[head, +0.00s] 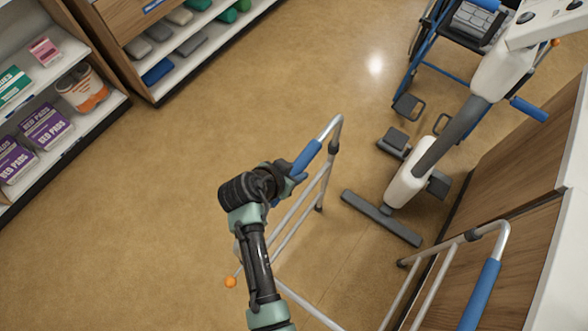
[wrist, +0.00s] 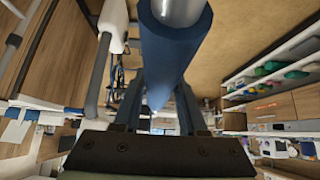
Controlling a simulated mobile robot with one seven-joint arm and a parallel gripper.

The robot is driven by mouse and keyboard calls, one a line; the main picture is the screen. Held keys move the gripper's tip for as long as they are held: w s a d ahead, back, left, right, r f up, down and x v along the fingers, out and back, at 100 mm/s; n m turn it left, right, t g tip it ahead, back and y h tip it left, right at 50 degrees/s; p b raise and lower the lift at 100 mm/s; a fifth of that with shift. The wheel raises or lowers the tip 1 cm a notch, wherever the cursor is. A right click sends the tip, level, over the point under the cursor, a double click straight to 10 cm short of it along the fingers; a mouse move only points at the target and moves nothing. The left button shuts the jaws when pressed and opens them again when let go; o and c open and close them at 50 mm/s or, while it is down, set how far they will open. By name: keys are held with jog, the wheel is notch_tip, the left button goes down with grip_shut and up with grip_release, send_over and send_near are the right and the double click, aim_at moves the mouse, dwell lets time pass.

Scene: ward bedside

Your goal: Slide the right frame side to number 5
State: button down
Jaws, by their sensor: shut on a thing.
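A grey metal walking frame stands on the floor, with a blue handgrip on each side. The side at the picture's left (head: 326,165) has its blue grip (head: 307,160) between the fingers of my gripper (head: 295,178). In the wrist view the same blue grip (wrist: 172,50) runs between the two fingers of my gripper (wrist: 160,100), which is shut on it. The frame side at the picture's right (head: 430,270), with its own blue grip (head: 481,297), stands apart near the wooden cabinet. My arm hides part of the held side's lower tubes. No number marks are readable.
A white and grey lift with a dark base bar (head: 382,218) stands just beyond the frame. A wheelchair (head: 445,50) is behind it. A wooden cabinet (head: 530,160) borders the right. Shelves with boxes (head: 45,125) line the left. The floor at left centre is clear.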

jog(key=shift+w+d+r+p, duration=0.15)
jog(key=shift+r+p, duration=1.75)
jog(key=shift+r, duration=0.7)
jog(key=shift+c, duration=1.2)
grip_release()
jog(key=shift+f, duration=0.1)
jog(key=p+v, duration=0.5)
jog(key=v, duration=0.2)
jog(key=shift+s+f+p, duration=0.1)
jog(key=shift+s+p, duration=0.1)
jog(key=shift+p, duration=0.1)
jog(key=shift+w, duration=0.1)
